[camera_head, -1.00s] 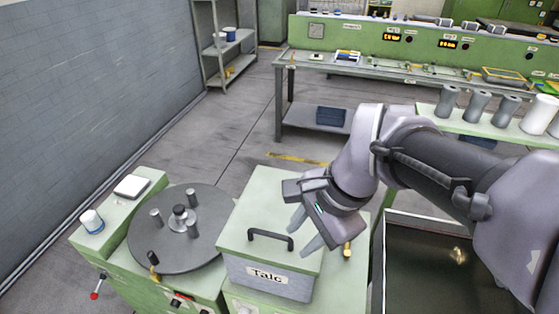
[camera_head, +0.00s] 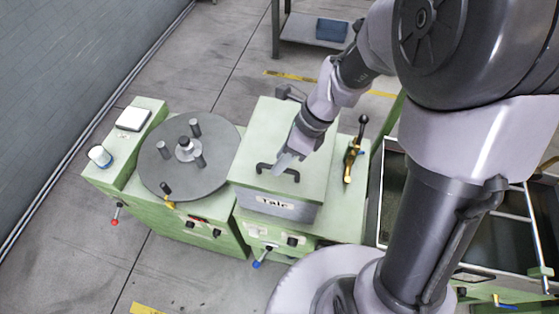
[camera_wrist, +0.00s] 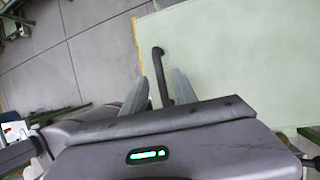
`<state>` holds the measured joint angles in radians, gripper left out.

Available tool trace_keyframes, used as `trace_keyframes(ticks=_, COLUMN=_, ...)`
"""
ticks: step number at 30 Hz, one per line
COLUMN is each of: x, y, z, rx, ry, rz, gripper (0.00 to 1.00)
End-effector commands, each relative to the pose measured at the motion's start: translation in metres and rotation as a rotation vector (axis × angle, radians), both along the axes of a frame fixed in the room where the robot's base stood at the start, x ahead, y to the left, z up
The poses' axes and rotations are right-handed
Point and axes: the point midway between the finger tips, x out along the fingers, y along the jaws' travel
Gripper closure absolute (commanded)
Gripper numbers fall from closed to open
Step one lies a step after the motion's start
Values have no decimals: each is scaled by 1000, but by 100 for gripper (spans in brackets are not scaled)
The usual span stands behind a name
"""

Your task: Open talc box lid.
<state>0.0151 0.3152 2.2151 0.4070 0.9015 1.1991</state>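The talc box (camera_head: 291,209) is a grey box with a "Talc" label on its front and a flat pale green lid (camera_head: 252,137), which lies closed on it. A dark bar handle (camera_head: 262,167) stands on the lid near its front edge. My gripper (camera_head: 282,164) is over the handle, pointing down. In the wrist view the handle (camera_wrist: 157,55) runs between the two separated grey fingers of my gripper (camera_wrist: 160,76). The fingers look open around it, and I see no clear contact. The lower end of the handle is hidden behind the gripper body.
A round dark turntable (camera_head: 165,148) with upright pegs stands left of the box. A lever with a brass valve (camera_head: 349,166) stands close on the right. An open dark tank (camera_head: 397,200) is farther right. Open floor lies in front.

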Motion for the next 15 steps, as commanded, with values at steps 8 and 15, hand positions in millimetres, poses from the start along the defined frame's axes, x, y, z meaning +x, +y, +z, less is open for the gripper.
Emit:
trace_keyframes(ticks=8, x=-1, y=5, z=-11, rx=0, ry=-1, rz=1, gripper=66)
trace_keyframes(ticks=15, x=-1, y=5, z=-11, rx=0, ry=-1, rz=1, gripper=85)
